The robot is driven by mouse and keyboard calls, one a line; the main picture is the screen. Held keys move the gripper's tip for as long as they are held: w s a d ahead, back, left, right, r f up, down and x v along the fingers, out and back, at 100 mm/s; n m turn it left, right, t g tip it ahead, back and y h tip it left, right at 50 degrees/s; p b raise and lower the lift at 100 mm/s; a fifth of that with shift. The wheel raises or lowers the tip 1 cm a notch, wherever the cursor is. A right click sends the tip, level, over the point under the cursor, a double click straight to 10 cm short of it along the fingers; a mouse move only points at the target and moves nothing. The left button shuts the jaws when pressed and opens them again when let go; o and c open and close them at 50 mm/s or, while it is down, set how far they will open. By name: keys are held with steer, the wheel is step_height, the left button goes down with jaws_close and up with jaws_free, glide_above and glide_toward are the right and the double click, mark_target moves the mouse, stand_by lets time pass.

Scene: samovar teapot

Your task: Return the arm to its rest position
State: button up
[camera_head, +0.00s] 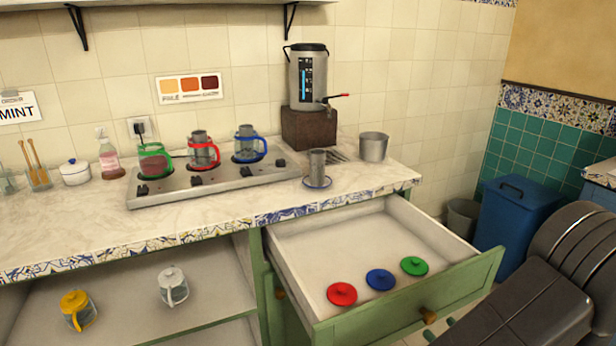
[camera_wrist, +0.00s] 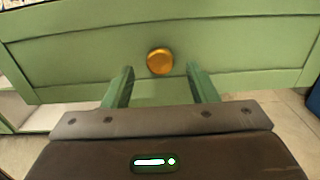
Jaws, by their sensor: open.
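My gripper (camera_wrist: 160,80) is open in the wrist view, with its two green fingers apart and nothing between them. The round drawer knob (camera_wrist: 159,61) shows just beyond the fingertips, on the green drawer front (camera_wrist: 85,55). In the head view my dark arm fills the lower right, in front of the drawer (camera_head: 470,280). The drawer stands pulled open, and its knob (camera_head: 428,315) is close to the green fingertips at the lower edge. I cannot tell the exact gap between fingers and knob.
A red lid (camera_head: 342,294), a blue lid (camera_head: 380,279) and a green lid (camera_head: 414,266) lie in the drawer. The counter (camera_head: 110,220) holds a stove (camera_head: 215,178) with several teapots. A blue bin (camera_head: 515,215) stands right of the drawer, near my arm.

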mark_target(433, 321)
steer(key=shift+x, duration=1.45)
steer(key=shift+s, duration=0.1)
steer(key=p+v, duration=0.1)
steer(key=v, duration=1.3)
steer(key=b+x, duration=0.1)
steer(key=x, duration=1.5)
steer(key=shift+w, duration=0.3)
